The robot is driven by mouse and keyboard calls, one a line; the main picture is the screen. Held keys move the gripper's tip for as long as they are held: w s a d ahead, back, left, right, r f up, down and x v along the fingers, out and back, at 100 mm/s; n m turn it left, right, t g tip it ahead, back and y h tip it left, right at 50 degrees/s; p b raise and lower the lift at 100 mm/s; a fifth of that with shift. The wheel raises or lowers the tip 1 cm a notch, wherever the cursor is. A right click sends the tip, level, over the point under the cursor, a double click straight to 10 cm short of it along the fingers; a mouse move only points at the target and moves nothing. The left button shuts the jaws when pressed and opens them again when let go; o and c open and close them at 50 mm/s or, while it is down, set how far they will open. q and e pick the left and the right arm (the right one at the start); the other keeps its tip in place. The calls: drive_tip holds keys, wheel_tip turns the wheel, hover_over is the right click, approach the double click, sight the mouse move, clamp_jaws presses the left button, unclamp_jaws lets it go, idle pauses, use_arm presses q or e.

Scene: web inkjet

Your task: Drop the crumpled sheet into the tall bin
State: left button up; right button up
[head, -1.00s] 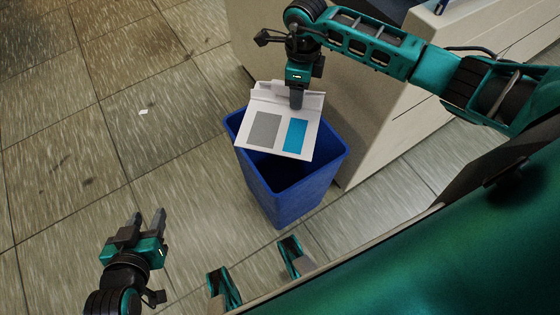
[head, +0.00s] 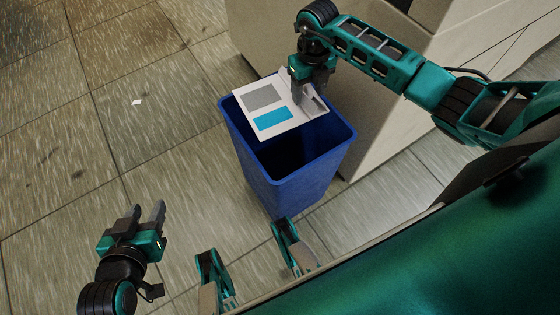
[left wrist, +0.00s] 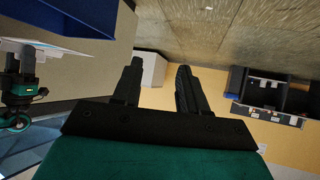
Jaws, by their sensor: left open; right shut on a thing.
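The sheet (head: 284,108) is white with a grey and a blue printed block and a bent edge. My right gripper (head: 301,98) is shut on that edge and holds the sheet over the mouth of the tall blue bin (head: 290,178). The sheet covers the far left part of the opening; whether it touches the rim I cannot tell. The bin stands upright on the floor, and its visible inside is dark. My left gripper (head: 148,214) is open and empty, low at the left, apart from the bin. In the left wrist view its two fingers (left wrist: 157,88) are spread with nothing between them.
A beige cabinet (head: 385,120) stands close behind and right of the bin. A small white scrap (head: 138,102) lies on the tiled floor at the left. The floor left of the bin is otherwise clear. Dark equipment (left wrist: 270,95) shows at the right in the left wrist view.

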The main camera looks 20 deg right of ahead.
drive_tip(key=shift+f+b, duration=0.35)
drive_tip(key=shift+f, duration=0.6)
drive_tip(key=o, duration=1.1)
use_arm(q)
drive_tip(key=shift+w+d+f, duration=0.15)
drive_tip(key=shift+d, duration=0.3)
use_arm(e)
drive_tip(key=shift+r, duration=0.1)
wheel_tip(320, 180, up, 7)
drive_tip(key=shift+f+p, duration=0.1)
drive_tip(key=shift+p, duration=1.05)
use_arm(q)
drive_tip(key=shift+s+a+r+p, duration=0.15)
drive_tip(key=shift+a+r+p, duration=0.2)
drive_tip(key=shift+r, duration=0.2)
drive_tip(key=shift+s+a+r+p, duration=0.1)
drive_tip(key=shift+a+r+p, duration=0.15)
drive_tip(key=shift+r, duration=0.25)
use_arm(e)
wheel_tip(320, 180, up, 6)
